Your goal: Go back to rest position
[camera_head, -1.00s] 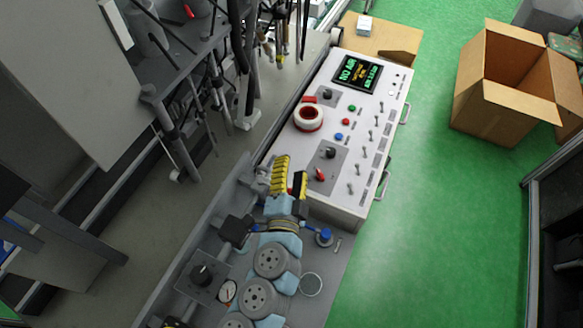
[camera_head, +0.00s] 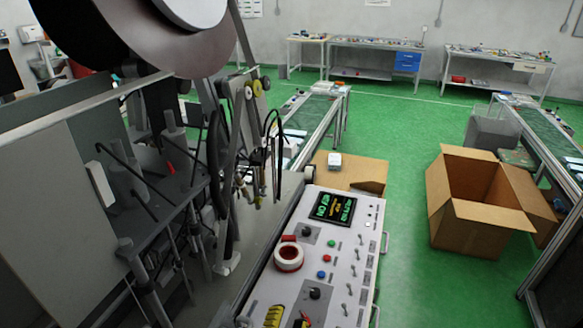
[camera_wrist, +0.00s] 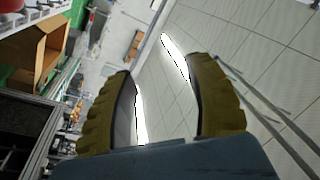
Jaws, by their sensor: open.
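My gripper (camera_wrist: 160,95) shows in the wrist view with its two yellow ribbed fingers spread apart and nothing between them. Behind the fingers, that view shows ceiling panels and lights. The rest of my arm is out of that view.
The white panel carries a screen (camera_head: 333,208), a tape roll (camera_head: 289,257), knobs and switches. Grey machinery with rods and a large reel (camera_head: 130,30) stands at left. An open cardboard box (camera_head: 470,238) stands on the green floor at right. Floor between panel and box is clear.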

